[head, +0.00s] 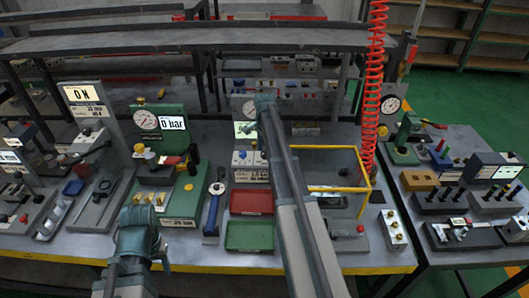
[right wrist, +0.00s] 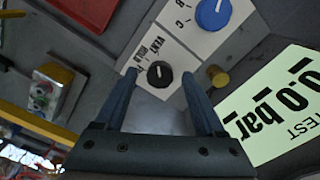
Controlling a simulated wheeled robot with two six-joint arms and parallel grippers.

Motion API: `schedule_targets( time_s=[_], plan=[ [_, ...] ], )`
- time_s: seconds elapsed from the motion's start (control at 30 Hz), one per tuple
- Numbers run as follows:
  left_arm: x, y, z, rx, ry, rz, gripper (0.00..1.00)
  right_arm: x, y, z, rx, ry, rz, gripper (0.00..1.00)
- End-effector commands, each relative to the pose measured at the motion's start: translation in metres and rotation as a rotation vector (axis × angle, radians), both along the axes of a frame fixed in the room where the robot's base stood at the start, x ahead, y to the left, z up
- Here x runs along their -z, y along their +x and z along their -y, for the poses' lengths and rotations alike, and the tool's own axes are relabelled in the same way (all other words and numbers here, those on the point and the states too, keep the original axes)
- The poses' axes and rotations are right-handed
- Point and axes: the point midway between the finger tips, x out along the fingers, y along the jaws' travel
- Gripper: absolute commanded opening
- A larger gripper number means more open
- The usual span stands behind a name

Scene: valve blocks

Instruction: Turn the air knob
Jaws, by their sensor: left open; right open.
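In the right wrist view a black round knob (right wrist: 160,75) with a white pointer mark sits on a white panel (right wrist: 186,42) by the words VENT and HOLD. My right gripper (right wrist: 160,76) is open, with one blue finger on each side of the knob in the picture; I cannot tell if they touch it. In the head view my right arm reaches over the small white control box (head: 250,166), and its fingers are not clear there. My left gripper (head: 138,222) is low on the left, away from this box; its fingers are hard to make out.
A blue knob (right wrist: 213,12), a brass knob (right wrist: 217,76) and a display reading 0.0 bar (right wrist: 280,108) are close to the black knob. Red (head: 251,202) and green (head: 249,236) trays lie in front of the box. A yellow-edged frame (head: 335,188) stands right.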

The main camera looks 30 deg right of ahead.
Motion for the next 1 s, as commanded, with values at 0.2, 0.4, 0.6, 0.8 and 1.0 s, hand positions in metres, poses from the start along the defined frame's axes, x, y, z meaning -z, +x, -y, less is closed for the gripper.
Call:
schedule_targets(
  time_s=[0.2,0.4,0.6,0.8,1.0],
  plan=[
    [-0.0002,0.0,0.0,0.0,0.0,0.0,0.5,-0.0002,0.0,0.0,0.0,0.0,0.0,0.37],
    [-0.0001,0.0,0.0,0.0,0.0,0.0,0.5,-0.0001,0.0,0.0,0.0,0.0,0.0,0.01],
    [-0.0001,0.0,0.0,0.0,0.0,0.0,0.5,-0.0001,0.0,0.0,-0.003,0.0,0.0,0.0],
    [-0.0001,0.0,0.0,0.0,0.0,0.0,0.5,-0.0001,0.0001,0.0,-0.054,0.0,0.0,0.0],
    [-0.0001,0.0,0.0,0.0,0.0,0.0,0.5,-0.0001,0.0001,0.0,-0.186,0.0,0.0,0.0]
  ],
)
